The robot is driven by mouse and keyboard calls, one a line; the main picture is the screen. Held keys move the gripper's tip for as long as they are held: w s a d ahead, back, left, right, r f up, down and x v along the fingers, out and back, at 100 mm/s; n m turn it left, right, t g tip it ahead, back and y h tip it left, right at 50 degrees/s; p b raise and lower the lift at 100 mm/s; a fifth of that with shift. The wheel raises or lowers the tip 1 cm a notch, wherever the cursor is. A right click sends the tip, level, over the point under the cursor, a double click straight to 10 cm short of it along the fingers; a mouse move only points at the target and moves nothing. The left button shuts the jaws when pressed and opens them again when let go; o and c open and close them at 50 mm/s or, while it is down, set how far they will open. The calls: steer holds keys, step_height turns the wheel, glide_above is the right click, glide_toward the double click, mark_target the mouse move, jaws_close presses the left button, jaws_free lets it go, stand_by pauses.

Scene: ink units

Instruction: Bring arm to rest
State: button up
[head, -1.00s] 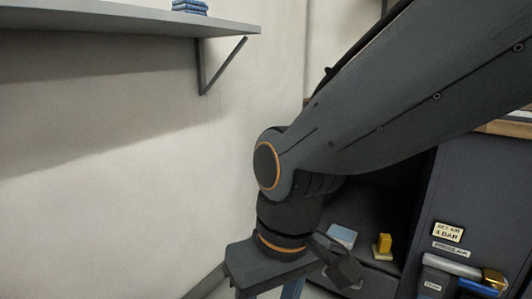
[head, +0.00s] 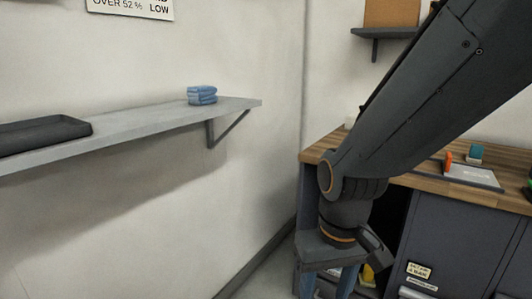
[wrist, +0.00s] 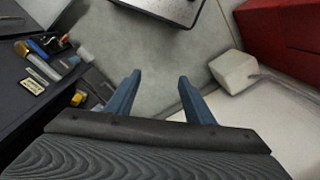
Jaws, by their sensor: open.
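My gripper shows in the wrist view (wrist: 158,90), its two blue fingers spread apart with nothing between them, above the grey floor. In the head view my dark arm reaches down from the upper right, and the gripper (head: 328,284) hangs at its lower end in front of the dark cabinet. Only the upper parts of the blue fingers show there; their tips are cut off by the lower picture edge.
A grey wall shelf (head: 150,118) holds folded blue cloths (head: 202,95) and a dark tray (head: 40,135). A wood-topped cabinet (head: 512,195) stands at the right. In the wrist view, a red box (wrist: 285,35) and a white block (wrist: 233,72) lie right; the floor between is clear.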

steer(key=s+d+r+m+p, duration=0.2)
steer(key=d+r+p, duration=0.6)
steer(key=r+p, duration=0.2)
steer(key=shift+s+d+r+h+p, duration=0.15)
steer(key=shift+d+h+p, duration=0.15)
steer(key=shift+p, duration=0.8)
